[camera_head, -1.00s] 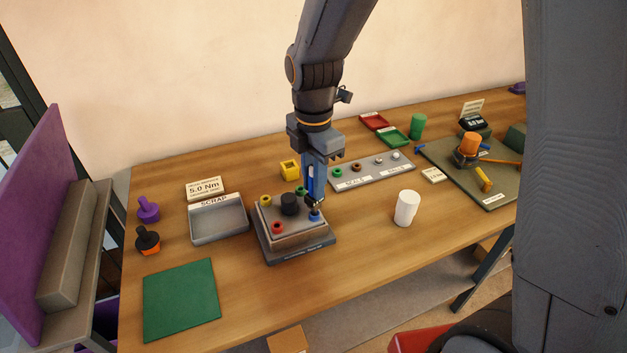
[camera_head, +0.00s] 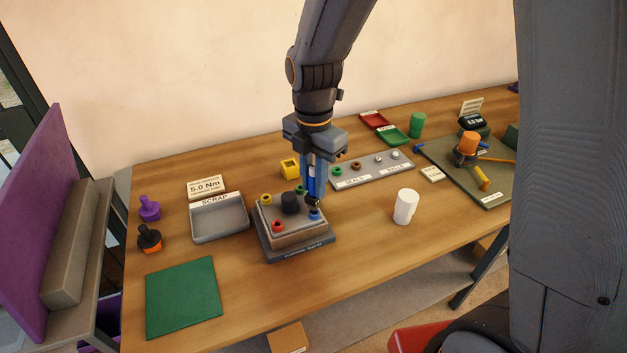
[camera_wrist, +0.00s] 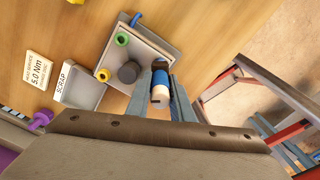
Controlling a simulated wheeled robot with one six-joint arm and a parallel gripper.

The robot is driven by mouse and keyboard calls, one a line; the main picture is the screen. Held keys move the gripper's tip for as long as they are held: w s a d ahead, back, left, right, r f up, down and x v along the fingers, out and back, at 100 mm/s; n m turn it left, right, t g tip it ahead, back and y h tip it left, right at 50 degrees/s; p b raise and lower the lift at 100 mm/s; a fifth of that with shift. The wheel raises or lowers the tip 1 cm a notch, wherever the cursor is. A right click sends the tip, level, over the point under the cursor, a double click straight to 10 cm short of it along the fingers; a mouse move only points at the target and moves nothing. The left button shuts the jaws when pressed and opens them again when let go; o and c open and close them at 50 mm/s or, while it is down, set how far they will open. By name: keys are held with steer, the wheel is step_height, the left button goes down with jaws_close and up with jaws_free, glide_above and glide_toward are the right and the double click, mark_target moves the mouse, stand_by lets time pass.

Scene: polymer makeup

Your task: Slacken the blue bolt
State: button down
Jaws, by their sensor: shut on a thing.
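The blue bolt (camera_head: 315,216) is at the front right corner of the raised block (camera_head: 293,242). My gripper (camera_head: 313,190) points down above it, shut on an upright tool with blue, white and dark parts. The tool (camera_wrist: 160,88) shows between the fingers in the wrist view. Its dark lower end is at the bolt's top in the head view; I cannot tell how fully it is seated. The bolt cannot be made out in the wrist view, behind the tool and fingers.
Red (camera_head: 278,226), yellow (camera_head: 267,199) and green (camera_head: 300,190) bolts surround a black knob (camera_head: 290,203) on the block. A grey scrap tray (camera_head: 219,234) stands left, a white cup (camera_head: 405,207) right. A green mat (camera_head: 183,298) lies front left.

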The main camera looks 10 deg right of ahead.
steer(key=shift+n+p, duration=0.3)
steer(key=shift+n, duration=0.6)
steer(key=shift+n, duration=0.9)
steer(key=shift+n+p, duration=0.3)
steer(key=shift+p, duration=0.05)
steer(key=shift+n, duration=0.6)
